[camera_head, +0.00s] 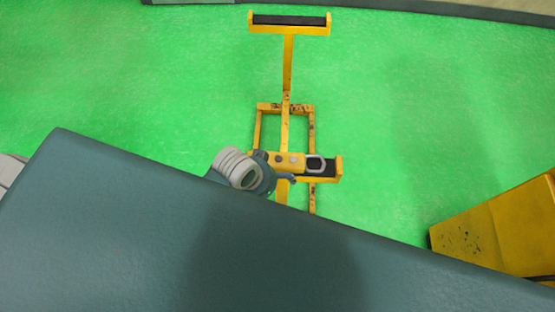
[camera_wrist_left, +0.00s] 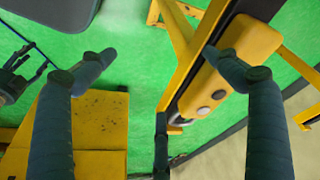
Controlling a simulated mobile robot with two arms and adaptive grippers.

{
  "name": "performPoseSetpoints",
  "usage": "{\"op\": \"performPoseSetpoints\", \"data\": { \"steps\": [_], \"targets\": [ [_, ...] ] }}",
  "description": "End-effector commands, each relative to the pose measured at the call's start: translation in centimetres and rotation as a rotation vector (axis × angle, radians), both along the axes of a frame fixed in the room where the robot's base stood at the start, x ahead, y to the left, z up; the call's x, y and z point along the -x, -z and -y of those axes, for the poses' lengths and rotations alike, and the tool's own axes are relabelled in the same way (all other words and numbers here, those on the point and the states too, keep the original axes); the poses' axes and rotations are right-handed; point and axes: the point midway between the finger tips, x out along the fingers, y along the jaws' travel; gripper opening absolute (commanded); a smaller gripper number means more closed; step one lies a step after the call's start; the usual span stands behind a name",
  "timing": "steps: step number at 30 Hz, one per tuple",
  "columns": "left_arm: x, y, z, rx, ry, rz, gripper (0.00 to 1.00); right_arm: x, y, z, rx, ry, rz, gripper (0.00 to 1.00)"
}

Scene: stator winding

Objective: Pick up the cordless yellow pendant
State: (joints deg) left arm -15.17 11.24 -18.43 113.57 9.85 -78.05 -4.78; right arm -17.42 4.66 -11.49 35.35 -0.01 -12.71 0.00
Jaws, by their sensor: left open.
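The yellow pendant (camera_head: 291,161) has round grey buttons and a grey ring at its right end. It lies on a yellow stand's lower black pad in the head view. It shows tilted at right of centre in the left wrist view (camera_wrist_left: 206,92). My left gripper (camera_wrist_left: 162,62) is open and empty, and its right fingertip overlaps the pendant in that view; I cannot tell whether they touch. In the head view my left gripper (camera_head: 282,179) is just below and left of the pendant, partly hidden. A dark fingered shape (camera_wrist_left: 20,76) at the left wrist view's left edge may be my right gripper.
The yellow stand (camera_head: 287,65) rises from a green floor (camera_head: 400,100) and has another black pad at its far end. A yellow block (camera_head: 500,235) stands at the right. A large blue-grey surface (camera_head: 120,230) fills the lower head view. Green floor is open around the stand.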

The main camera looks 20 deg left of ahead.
Motion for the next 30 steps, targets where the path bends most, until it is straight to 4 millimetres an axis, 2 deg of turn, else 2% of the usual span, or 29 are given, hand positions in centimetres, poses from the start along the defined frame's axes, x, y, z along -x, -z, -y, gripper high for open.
{"op": "performPoseSetpoints", "data": {
  "steps": [1, 3, 7, 10, 12, 15, 21, 23, 26, 30],
  "targets": [
    [-1.1, -1.8, 1.0, 0.001, 0.061, 0.013, 0.89, 0.0, -0.2, 0.0, 0.0, 0.0, 0.001, 0.55],
    [-1.8, -3.4, 2.5, 0.006, 0.147, 0.015, 0.89, 0.0, -0.3, 0.1, 0.001, 0.0, 0.001, 0.55],
    [-3.1, -5.8, 4.6, -0.012, 0.329, 0.013, 0.89, -0.3, -0.5, 0.0, 0.0, 0.0, 0.006, 0.55],
    [-4.0, -7.2, 5.3, -0.053, 0.483, -0.004, 0.89, -0.7, -0.7, 0.0, 0.0, 0.0, 0.011, 0.55],
    [-4.8, -7.8, 5.0, -0.097, 0.586, -0.027, 0.89, -0.8, -0.7, 0.0, -0.001, 0.0, 0.013, 0.55],
    [-6.1, -8.2, 3.5, -0.17, 0.705, -0.073, 0.89, -0.7, -0.8, 0.0, -0.001, 0.0, 0.012, 0.55],
    [-8.1, -8.9, 0.3, -0.265, 0.813, -0.149, 0.89, -0.7, -0.8, 0.0, -0.001, 0.001, 0.012, 0.55],
    [-8.3, -8.9, -0.1, -0.276, 0.825, -0.16, 0.89, -0.7, -0.8, 0.0, 0.0, 0.001, 0.011, 0.55],
    [-8.3, -8.1, -0.5, -0.283, 0.833, -0.172, 0.89, -0.7, -1.0, -0.1, -0.001, 0.001, 0.011, 0.55],
    [-8.3, -5.8, -0.6, -0.283, 0.831, -0.173, 0.89, -0.6, -1.3, -0.1, -0.002, 0.001, 0.01, 0.55]
  ]
}}
